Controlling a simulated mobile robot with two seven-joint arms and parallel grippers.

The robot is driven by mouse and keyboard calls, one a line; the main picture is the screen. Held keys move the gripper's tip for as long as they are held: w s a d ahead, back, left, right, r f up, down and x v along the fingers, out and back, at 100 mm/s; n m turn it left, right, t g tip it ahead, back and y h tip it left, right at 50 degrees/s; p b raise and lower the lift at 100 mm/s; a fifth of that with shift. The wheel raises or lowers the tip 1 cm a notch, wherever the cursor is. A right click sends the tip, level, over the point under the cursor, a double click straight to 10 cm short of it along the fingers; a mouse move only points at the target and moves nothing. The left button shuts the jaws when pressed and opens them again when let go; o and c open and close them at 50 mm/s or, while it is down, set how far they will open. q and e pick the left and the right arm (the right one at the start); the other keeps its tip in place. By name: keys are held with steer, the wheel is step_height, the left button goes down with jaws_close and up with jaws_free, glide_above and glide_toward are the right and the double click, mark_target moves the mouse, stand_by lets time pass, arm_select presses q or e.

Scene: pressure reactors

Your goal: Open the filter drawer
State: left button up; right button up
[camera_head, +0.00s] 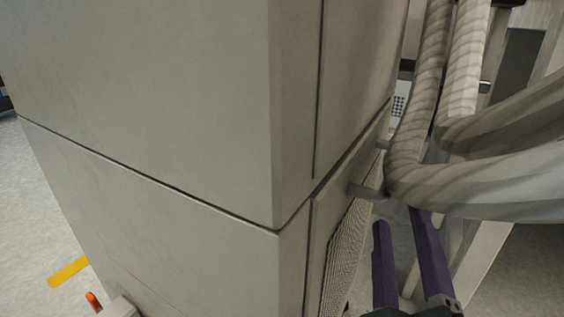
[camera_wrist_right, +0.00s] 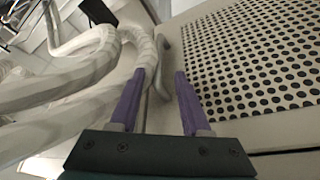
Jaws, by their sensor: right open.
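The filter drawer front is a pale panel with a perforated face (camera_head: 341,258), low on the right side of the large cabinet. The perforated panel (camera_wrist_right: 255,62) fills the right of the right wrist view. A grey bar handle (camera_head: 364,191) sticks out from the panel. In the wrist view the handle (camera_wrist_right: 170,62) shows just beyond and between the fingertips. My right gripper (camera_head: 401,216), with purple fingers, is open and empty, below the handle in the head view; it also shows in the wrist view (camera_wrist_right: 160,72). I cannot tell whether it touches the handle. My left gripper is out of view.
Thick wrapped pipes (camera_head: 470,184) bend close to the handle and my right gripper, on the right. The large pale cabinet (camera_head: 150,90) fills the left and middle. A yellow floor mark (camera_head: 68,271) and a small orange-tipped thing (camera_head: 93,301) show at lower left.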

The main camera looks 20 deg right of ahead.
mark_target(394, 164)
steer(key=x, duration=0.9)
steer(key=shift+d+r+b, duration=0.1)
steer(key=shift+d+b, duration=0.1)
steer(key=shift+b, duration=0.2)
steer(key=shift+c, duration=0.4)
jaws_close()
stand_by(0.5)
